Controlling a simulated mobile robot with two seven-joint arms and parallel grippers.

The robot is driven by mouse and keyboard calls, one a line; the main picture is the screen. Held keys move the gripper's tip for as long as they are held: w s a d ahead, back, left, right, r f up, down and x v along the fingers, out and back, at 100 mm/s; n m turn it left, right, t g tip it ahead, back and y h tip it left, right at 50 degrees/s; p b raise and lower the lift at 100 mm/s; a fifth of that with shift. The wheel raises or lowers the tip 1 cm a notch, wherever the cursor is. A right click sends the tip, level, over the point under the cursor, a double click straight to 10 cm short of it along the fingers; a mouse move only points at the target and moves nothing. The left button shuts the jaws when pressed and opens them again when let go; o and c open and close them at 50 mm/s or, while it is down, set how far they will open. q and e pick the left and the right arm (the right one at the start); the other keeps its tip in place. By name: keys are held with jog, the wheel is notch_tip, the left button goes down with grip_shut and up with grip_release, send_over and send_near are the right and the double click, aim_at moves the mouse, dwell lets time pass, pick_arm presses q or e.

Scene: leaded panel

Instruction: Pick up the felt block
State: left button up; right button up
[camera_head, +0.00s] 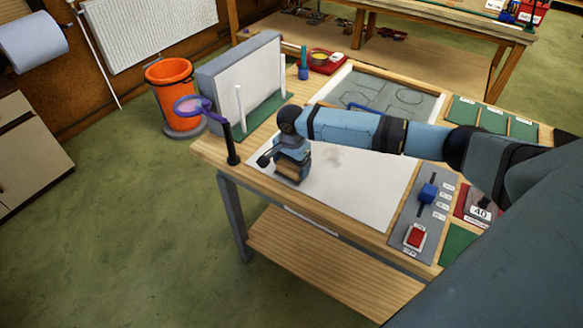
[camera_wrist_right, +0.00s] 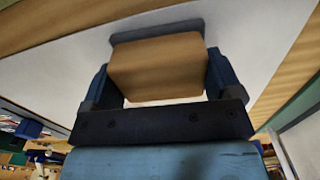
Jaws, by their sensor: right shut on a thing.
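The felt block is a tan wooden block with a dark grey felt layer on one face. It fills the space between the fingers in the right wrist view (camera_wrist_right: 155,62) and shows partly in the head view (camera_head: 289,171), where the gripper covers much of it. My right gripper (camera_head: 291,166) is shut on the block's sides, pointing down at the left end of the white sheet (camera_head: 365,190). I cannot tell whether the felt touches the sheet. My left gripper is not in view.
A magnifier on a black post (camera_head: 231,145) stands just left of the gripper. Behind is an upright white panel (camera_head: 243,85) on a green base. A grey control plate (camera_head: 418,222) with a blue knob and red switch lies at right. A faint grey smudge marks the sheet.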

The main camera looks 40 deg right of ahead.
jog(key=shift+r, duration=0.1)
notch_tip(320, 180, up, 20)
jog(key=shift+b, duration=0.45)
